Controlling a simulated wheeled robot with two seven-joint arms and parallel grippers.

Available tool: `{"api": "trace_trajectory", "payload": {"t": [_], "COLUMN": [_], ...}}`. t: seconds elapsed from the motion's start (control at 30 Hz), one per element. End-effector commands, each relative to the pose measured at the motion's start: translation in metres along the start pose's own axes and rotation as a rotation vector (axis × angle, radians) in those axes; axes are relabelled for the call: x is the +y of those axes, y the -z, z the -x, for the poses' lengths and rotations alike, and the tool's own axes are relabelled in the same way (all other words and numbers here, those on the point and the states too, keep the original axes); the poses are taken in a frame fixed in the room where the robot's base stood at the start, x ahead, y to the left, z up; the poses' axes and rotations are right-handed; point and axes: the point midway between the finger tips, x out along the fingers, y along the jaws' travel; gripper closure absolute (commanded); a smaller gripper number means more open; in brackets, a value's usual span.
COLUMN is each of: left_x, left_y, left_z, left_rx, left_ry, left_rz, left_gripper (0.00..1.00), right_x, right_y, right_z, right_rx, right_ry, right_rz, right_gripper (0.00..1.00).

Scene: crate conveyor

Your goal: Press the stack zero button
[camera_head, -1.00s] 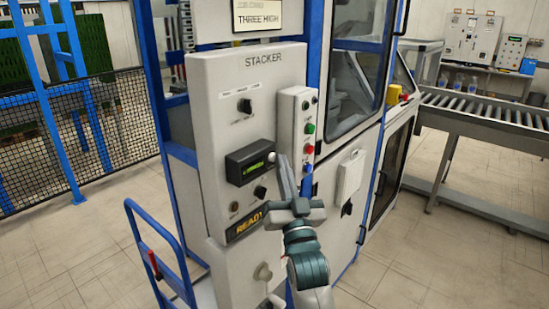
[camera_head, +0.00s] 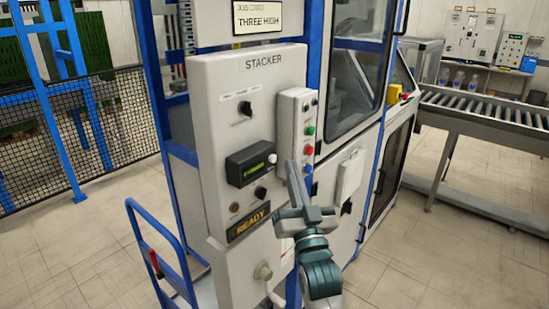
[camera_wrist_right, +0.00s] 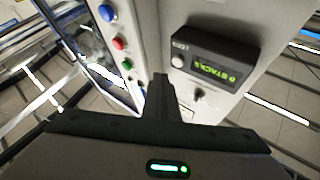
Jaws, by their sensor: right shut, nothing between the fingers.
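The grey STACKER panel (camera_head: 225,100) faces me in the head view. A black counter box (camera_head: 238,170) with a green display sits on it, with a small white button (camera_head: 272,158) at its right end. In the right wrist view the counter box (camera_wrist_right: 215,48) shows green text that seems to include "STACKS", and the white button (camera_wrist_right: 177,61) is uncovered. My right gripper (camera_head: 292,166) is shut and empty, its tips to the right of and slightly below the white button in the head view. The closed fingers (camera_wrist_right: 164,82) also show in the wrist view, apart from the button. My left gripper is out of view.
A narrow box (camera_head: 297,105) beside the counter carries green, red and blue buttons near my fingertips. A blue-handled cart (camera_head: 135,215) stands lower left; a roller conveyor (camera_head: 480,110) runs at right.

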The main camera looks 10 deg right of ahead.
Motion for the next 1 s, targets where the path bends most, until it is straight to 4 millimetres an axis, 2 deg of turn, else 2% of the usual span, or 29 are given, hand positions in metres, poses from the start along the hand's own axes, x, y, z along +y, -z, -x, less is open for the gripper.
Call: {"api": "trace_trajectory", "payload": {"t": [0.4, 1.0], "left_x": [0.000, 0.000], "left_y": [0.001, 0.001], "left_z": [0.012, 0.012], "left_rx": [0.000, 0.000], "left_ry": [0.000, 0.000], "left_rz": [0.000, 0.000], "left_gripper": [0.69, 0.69], "right_x": [0.016, 0.017], "right_y": [0.017, 0.018], "right_z": [0.022, 0.023], "right_rx": [0.000, 0.001], "right_ry": [0.000, 0.000], "right_rz": [0.000, -0.001], "right_gripper": [1.00, 1.00]}}
